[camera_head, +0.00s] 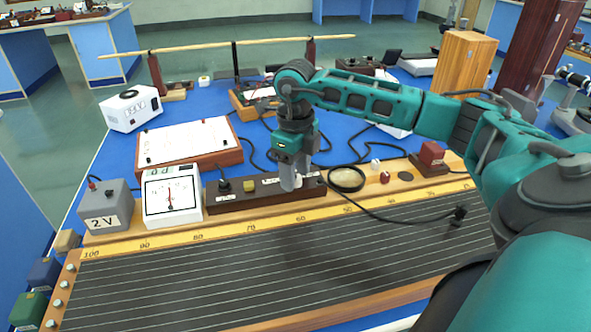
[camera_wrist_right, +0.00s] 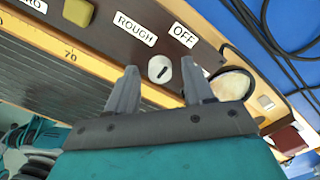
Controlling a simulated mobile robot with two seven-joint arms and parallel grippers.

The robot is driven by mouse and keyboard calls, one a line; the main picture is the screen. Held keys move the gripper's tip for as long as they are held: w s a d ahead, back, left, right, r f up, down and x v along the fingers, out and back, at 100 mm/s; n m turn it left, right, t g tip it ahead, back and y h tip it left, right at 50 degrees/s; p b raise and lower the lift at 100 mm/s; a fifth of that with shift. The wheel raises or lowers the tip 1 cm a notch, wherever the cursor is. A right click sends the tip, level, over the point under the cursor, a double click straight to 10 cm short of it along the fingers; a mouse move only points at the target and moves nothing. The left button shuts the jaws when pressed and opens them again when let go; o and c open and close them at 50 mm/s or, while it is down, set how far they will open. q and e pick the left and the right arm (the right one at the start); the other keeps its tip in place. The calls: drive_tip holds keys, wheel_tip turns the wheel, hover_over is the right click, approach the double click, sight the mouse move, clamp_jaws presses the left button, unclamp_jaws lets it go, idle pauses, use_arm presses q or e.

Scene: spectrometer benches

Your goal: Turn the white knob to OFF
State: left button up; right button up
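The white knob (camera_wrist_right: 159,69) is a small round disc with a dark slanted mark, on a dark brown wooden block. The labels ROUGH (camera_wrist_right: 135,28) and OFF (camera_wrist_right: 182,35) lie beside it on the block; I cannot tell which end of the mark is the pointer. My right gripper (camera_wrist_right: 159,78) is open, its two fingertips on either side of the knob with gaps showing. In the head view the right gripper (camera_head: 291,184) points down over the right part of the brown block (camera_head: 230,204) and hides the knob. My left gripper is not in view.
A yellow button (camera_head: 250,186) and a black knob (camera_head: 224,185) sit left on the block. A white meter (camera_head: 171,196) and a grey 2 V box (camera_head: 107,207) stand further left. A round magnifier (camera_head: 346,179) and black cables lie to the right. The wire board (camera_head: 200,280) is in front.

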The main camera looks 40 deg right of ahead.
wheel_tip(320, 180, up, 13)
drive_tip(key=shift+f+p, duration=0.1)
drive_tip(key=shift+p, duration=0.45)
idle(0.6)
